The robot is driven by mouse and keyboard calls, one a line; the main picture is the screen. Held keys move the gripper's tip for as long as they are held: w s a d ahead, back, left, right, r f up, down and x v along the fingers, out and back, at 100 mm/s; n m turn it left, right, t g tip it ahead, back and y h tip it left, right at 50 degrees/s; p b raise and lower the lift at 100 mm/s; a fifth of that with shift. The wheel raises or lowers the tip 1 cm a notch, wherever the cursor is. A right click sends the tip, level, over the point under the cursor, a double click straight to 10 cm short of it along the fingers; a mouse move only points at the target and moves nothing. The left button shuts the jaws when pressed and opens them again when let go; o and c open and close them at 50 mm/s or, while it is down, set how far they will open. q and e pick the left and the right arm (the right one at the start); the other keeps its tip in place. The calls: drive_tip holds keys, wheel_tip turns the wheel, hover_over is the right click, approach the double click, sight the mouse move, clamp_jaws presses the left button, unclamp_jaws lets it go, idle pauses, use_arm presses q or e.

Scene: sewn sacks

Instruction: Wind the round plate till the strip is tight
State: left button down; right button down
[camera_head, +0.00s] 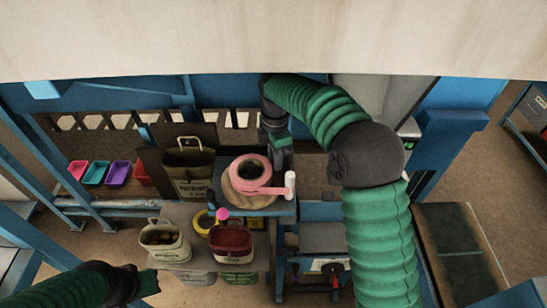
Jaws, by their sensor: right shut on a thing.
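The round plate (237,203) is a tan wooden disc on a blue stand left of centre. A pink ring-shaped roll (247,163) with a dark centre lies on it. A pink strip (275,190) runs from the roll to an upright white post (290,184) at the right. My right gripper (282,158) reaches down from behind to the plate's far right edge. It is shut there, apparently on the plate's rim; its fingertips are partly hidden. My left gripper (150,281) is low at the left, away from the plate; its jaw opening is unclear.
A tall olive sack (189,173) stands left of the plate. Smaller sacks, one cream (166,243) and one with dark red contents (231,241), stand in front, near a yellow ring (205,222). Coloured bins (95,173) line the left. My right arm covers the area right of centre.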

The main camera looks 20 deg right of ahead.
drive_tip(key=shift+a, duration=0.1)
drive_tip(key=c, duration=1.5)
unclamp_jaws()
drive_tip(key=shift+o, duration=1.1)
drive_tip(key=shift+w+f, duration=0.1)
drive_tip(key=shift+w, duration=0.1)
wheel_tip(320, 180, up, 7)
drive_tip(key=shift+w+r+b, duration=0.15)
drive_tip(key=shift+r+b, duration=0.05)
drive_tip(key=shift+b, duration=0.6)
